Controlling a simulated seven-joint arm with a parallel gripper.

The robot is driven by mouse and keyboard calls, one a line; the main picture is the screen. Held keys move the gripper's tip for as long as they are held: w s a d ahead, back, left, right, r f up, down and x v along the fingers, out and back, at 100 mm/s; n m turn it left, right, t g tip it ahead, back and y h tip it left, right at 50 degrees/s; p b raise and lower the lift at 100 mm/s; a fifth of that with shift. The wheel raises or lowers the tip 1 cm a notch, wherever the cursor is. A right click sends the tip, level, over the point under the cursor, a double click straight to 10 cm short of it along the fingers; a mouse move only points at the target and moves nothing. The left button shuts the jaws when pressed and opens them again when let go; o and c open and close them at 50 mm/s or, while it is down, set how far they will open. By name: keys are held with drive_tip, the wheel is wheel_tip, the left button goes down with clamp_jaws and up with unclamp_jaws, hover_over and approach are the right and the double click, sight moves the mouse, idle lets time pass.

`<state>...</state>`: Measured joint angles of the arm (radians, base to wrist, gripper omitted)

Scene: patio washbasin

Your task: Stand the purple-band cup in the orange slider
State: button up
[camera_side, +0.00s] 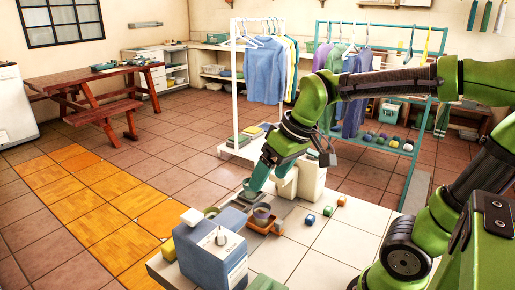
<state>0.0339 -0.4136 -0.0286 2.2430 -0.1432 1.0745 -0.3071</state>
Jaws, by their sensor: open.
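A small cup with a purplish band (262,211) is on the white counter, in the middle of the picture. An orange holder (255,229), which looks like the orange slider, is just below it in the picture. The cup overlaps it, and I cannot tell whether the cup stands in it or behind it. My gripper (249,192) points down, just up and left of the cup. It is open; its fingertips are small here, and I cannot tell whether they touch anything.
Blue (310,219), green (327,210) and orange (341,200) blocks lie to the right. A white appliance (304,181) stands behind. The right counter (340,243) is clear.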

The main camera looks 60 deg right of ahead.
drive_tip(key=s+a+m+t, duration=0.1)
drive_tip(key=s+a+m, duration=0.1)
drive_tip(key=s, duration=0.1)
drive_tip(key=s+t, duration=0.1)
drive_tip(key=s, duration=0.1)
drive_tip(key=shift+a+f+m+t+y, duration=0.1)
drive_tip(key=shift+a+m+t+y, duration=0.2)
drive_tip(key=shift+a+m+y, duration=0.1)
